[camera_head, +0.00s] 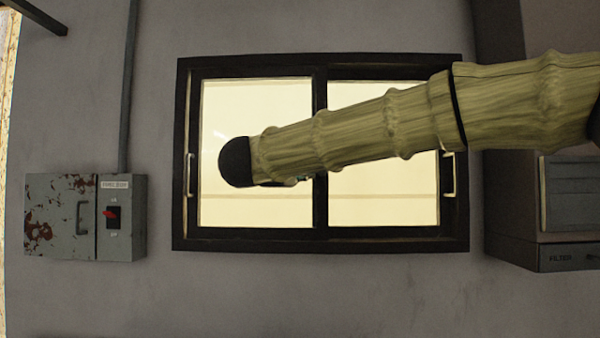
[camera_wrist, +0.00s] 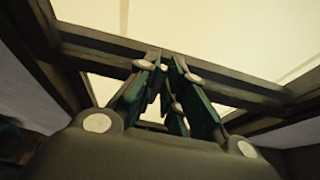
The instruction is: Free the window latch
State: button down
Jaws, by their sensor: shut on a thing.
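The window (camera_head: 330,243) has a dark frame, two bright panes and a dark middle upright. My arm reaches across it from the right and hides part of the middle upright. In the wrist view, my gripper (camera_wrist: 166,60) has its dark green fingers drawn together at a dark bar of the window frame (camera_wrist: 105,58). The fingertips are closed on a small part there, which seems to be the window latch. The latch is hidden by the fingers, so I cannot tell its position. In the head view, my gripper is mostly hidden behind my arm.
A pale handle (camera_head: 190,175) is on the window's left side and another handle (camera_head: 447,174) on its right. A grey, rusty panel box (camera_head: 60,218) with a red switch (camera_head: 111,214) is at the left. A grey filter unit (camera_head: 570,257) stands at the right.

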jog(key=c, duration=1.5)
grip_release()
jog(key=shift+r, duration=0.2)
jog(key=shift+f, duration=0.1)
jog(key=shift+s+a, duration=0.1)
jog(key=v, duration=1.1)
jog(key=shift+s, duration=0.45)
